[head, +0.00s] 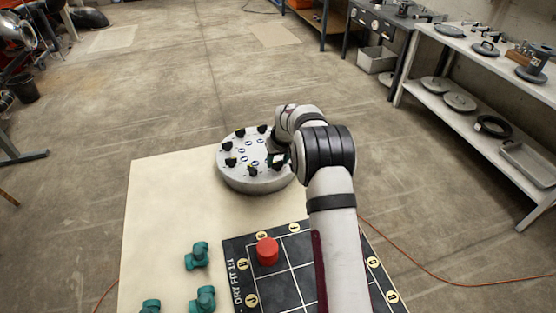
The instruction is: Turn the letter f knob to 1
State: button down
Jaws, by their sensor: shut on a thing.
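A round light-grey dial panel (253,180) stands on the pale board. Several black knobs stand in a ring on its top, such as one at the left (231,162) and one at the back (262,129). Blue-and-white marks lie inside the ring; their letters and numbers are too small to read. My gripper (278,160) is low at the panel's right side, shut on a knob there. My arm hides part of this knob and the panel's right edge. I cannot tell which letter this knob has or where it points.
A black gridded mat (285,280) with yellow round labels lies at the front, with a red cylinder (267,250) on it. Several green pipe fittings (197,255) lie left of it. The pale board (160,215) is clear left of the panel.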

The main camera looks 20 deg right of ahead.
jog(key=shift+m, duration=0.3)
jog(key=m+h, duration=0.1)
jog(key=m, duration=0.1)
jog(key=m+h, duration=0.1)
jog(key=m, duration=0.2)
jog(key=shift+a+g, duration=0.2)
jog(key=shift+g, duration=0.2)
jog(key=m+h, duration=0.1)
jog(key=m, duration=0.2)
jog(key=m+g, duration=0.1)
jog(key=m, duration=0.2)
jog(key=shift+w+a+h, duration=0.1)
jog(key=shift+h, duration=0.3)
jog(key=shift+g, duration=0.3)
jog(key=shift+c, duration=1.9)
grip_release()
